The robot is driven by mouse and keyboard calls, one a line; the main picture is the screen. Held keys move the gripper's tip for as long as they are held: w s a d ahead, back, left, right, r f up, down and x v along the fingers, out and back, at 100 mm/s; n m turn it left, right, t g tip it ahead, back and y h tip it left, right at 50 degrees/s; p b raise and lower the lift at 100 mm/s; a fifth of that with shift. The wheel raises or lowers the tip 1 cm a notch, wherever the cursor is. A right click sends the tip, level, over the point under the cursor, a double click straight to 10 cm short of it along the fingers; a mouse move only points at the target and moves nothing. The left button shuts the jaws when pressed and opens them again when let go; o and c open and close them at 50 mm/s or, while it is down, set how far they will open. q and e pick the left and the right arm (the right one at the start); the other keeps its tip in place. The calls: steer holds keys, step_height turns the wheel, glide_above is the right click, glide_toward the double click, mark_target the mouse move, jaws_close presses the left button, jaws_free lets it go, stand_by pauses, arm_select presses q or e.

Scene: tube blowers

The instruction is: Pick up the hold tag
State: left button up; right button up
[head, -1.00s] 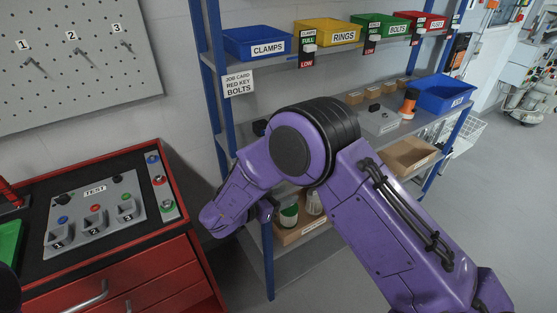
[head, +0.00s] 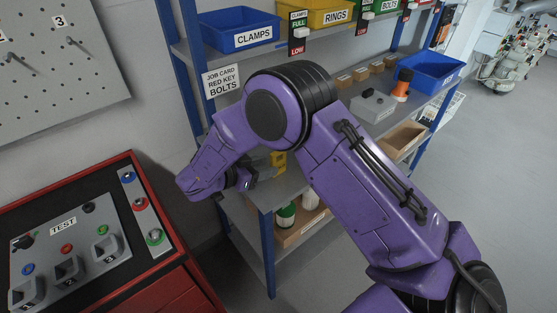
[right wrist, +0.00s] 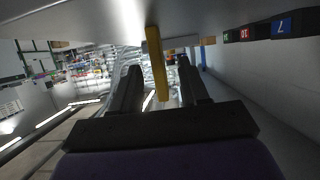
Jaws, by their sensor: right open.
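My right gripper (head: 245,179) is at the left end of the middle shelf, with its arm across the centre of the head view. A yellow piece (head: 278,160) shows just right of its fingers; it may be the hold tag, but I can read no lettering on it. In the right wrist view, a narrow yellow strip (right wrist: 157,68), apparently the same piece, stands between the two dark fingers. A gap shows on both sides of it, so the fingers are open and not closed on it. My left gripper is not in view.
The blue-post shelf rack holds a CLAMPS bin (head: 238,31), a grey box (head: 372,106), an orange-and-black object (head: 402,86) and a blue bin (head: 432,72). A job card (head: 222,80) hangs at its left. The red bench with a TEST panel (head: 70,250) is at lower left.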

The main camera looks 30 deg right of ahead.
mark_target(271, 165)
steer(key=x, duration=0.2)
steer(key=p+x, duration=0.1)
steer(key=x, duration=0.2)
steer(key=shift+s+d, duration=0.15)
steer(key=shift+d, duration=0.15)
jaws_close()
steer(key=shift+a+r, duration=0.1)
